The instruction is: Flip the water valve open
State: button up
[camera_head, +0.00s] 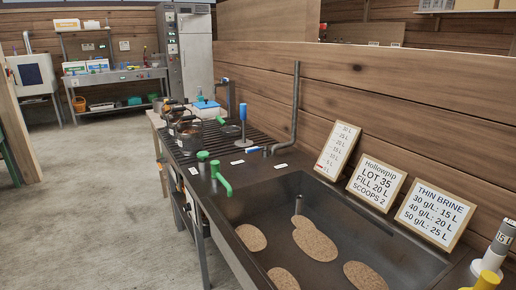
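No part of my gripper shows in this view. A grey pipe (295,100) runs down the wooden wall behind the sink and bends left near the counter. A small blue lever (254,150) lies low and roughly level at the pipe's lower end; it may be the water valve, but no label on it can be read. A blue upright handle (243,111) stands on a thin stem farther back. Whether water flows cannot be told.
Several brown oval pieces lie in the sink. Three signs lean on the wall: a list (338,150), a lot card (377,183) and a brine card (436,213). Dark pots (188,132) stand on the ribbed counter. Yellow-based items (486,279) stand at lower right. The left floor is clear.

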aim_at(266, 147)
jog(key=i+j+z, duration=0.2)
jog(key=j, duration=0.5)
jog(key=i+j+z, duration=0.25)
jog(key=j, duration=0.5)
jog(key=j+z, duration=0.2)
jog(key=j, duration=0.55)
jog(key=i+j+z, duration=0.2)
jog(key=j, duration=0.55)
jog(key=i, duration=1.45)
